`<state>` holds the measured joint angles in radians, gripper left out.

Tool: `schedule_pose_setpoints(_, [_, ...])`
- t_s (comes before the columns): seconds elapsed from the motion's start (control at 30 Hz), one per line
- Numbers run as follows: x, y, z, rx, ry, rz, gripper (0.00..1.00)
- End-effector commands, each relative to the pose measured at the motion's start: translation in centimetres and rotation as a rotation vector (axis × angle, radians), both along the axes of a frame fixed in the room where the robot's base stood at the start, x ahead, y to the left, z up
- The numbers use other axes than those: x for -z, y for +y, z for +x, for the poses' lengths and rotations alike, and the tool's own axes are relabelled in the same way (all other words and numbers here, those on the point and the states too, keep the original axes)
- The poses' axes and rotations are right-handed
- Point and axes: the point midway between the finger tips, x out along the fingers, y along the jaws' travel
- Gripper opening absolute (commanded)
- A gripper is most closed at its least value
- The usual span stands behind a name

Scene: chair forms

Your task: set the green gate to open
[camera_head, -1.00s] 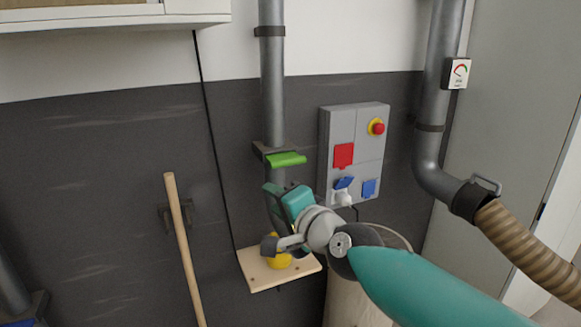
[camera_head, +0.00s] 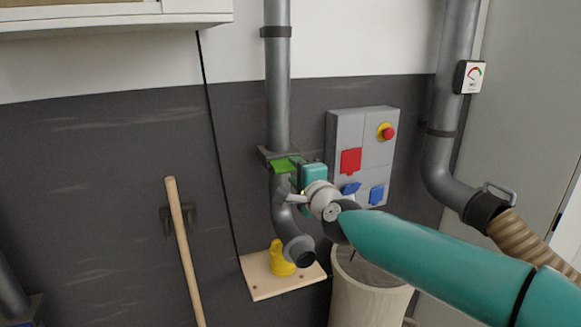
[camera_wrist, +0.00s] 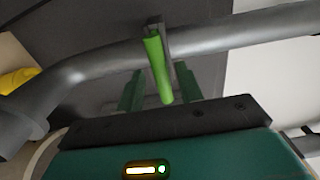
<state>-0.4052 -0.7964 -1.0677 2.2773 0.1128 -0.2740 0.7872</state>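The green gate (camera_head: 285,166) sits on a dark flange across the upright grey pipe on the wall in the head view. Its green handle sticks out toward me and also shows in the wrist view (camera_wrist: 157,68). My gripper (camera_wrist: 159,82) is open, with one dark green finger on each side of the handle and visible gaps between. In the head view, my teal wrist (camera_head: 313,176) hides the right part of the gate. I cannot tell how far the gate plate is slid in or out.
A grey socket box (camera_head: 362,152) with a red button is close to the right of my wrist. A wooden shelf (camera_head: 262,283) with a yellow object (camera_head: 281,261) is below the pipe. A beige bin (camera_head: 367,295) stands under my arm. A wooden pole (camera_head: 184,250) leans at left.

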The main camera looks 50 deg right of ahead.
Motion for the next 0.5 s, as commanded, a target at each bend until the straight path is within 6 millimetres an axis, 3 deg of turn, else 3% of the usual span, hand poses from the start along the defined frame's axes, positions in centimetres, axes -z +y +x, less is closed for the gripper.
schedule_pose_setpoints(0.2, [0.0, -1.4, 2.4, -0.003, 0.001, -0.002, 0.37])
schedule_pose_setpoints(0.5, [0.0, -2.0, 3.2, -0.002, 0.002, -0.003, 0.37])
